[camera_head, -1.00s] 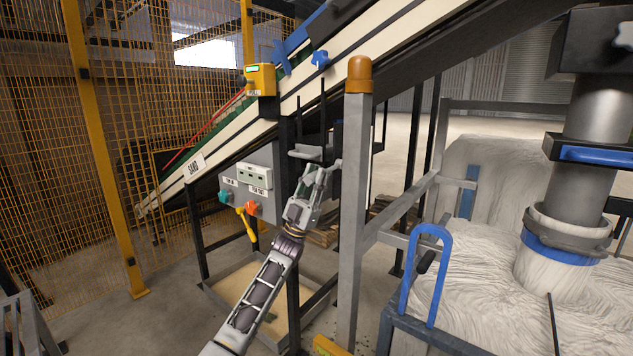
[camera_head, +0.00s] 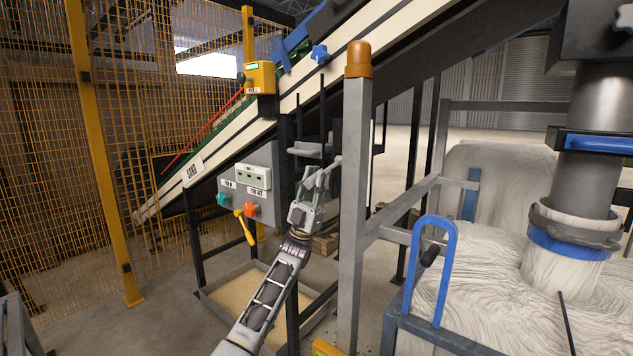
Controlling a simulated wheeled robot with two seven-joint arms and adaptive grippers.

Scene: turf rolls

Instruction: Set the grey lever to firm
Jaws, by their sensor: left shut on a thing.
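My left gripper (camera_head: 318,178) is in the middle of the head view, just left of a grey post, below the sloping conveyor. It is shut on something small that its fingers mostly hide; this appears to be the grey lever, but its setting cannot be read. A dark grey flat piece (camera_head: 309,150) shows just above the fingers. A control box (camera_head: 263,157) with teal and orange knobs and a yellow handle (camera_head: 245,228) stands left of the gripper, apart from it. My right gripper is not in view.
The grey post (camera_head: 354,210) with an orange cap stands close on the gripper's right. The conveyor (camera_head: 240,135) slopes up to the right above. A sand tray (camera_head: 228,297) lies below. A blue-handled frame (camera_head: 443,275) and a large pale bulk fill the right.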

